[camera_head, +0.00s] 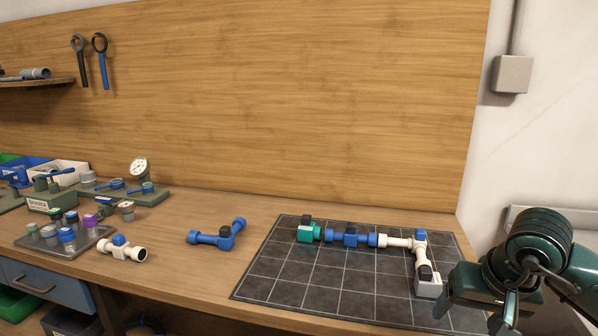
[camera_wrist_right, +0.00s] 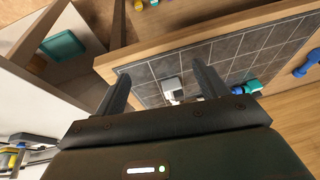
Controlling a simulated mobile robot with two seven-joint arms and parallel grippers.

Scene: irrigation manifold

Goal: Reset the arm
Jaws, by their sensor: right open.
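My right gripper (camera_head: 478,308) is at the lower right of the head view, beside the right edge of the dark gridded mat (camera_head: 285,270). In the right wrist view its two fingers (camera_wrist_right: 162,80) stand wide apart with nothing between their tips. An assembled manifold lies on the mat: a teal end piece (camera_head: 309,233), a blue valve piece (camera_head: 350,237), a white pipe (camera_head: 398,242) and a grey-white end block (camera_head: 428,285). The right gripper is apart from the end block. My left gripper is in neither view.
A blue tee fitting (camera_head: 218,235) and a white fitting with a blue cap (camera_head: 122,248) lie on the bench left of the mat. A grey tray (camera_head: 45,245) holds several small caps. A pressure gauge (camera_head: 139,168) stands behind. Bare bench lies between the tee and the white fitting.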

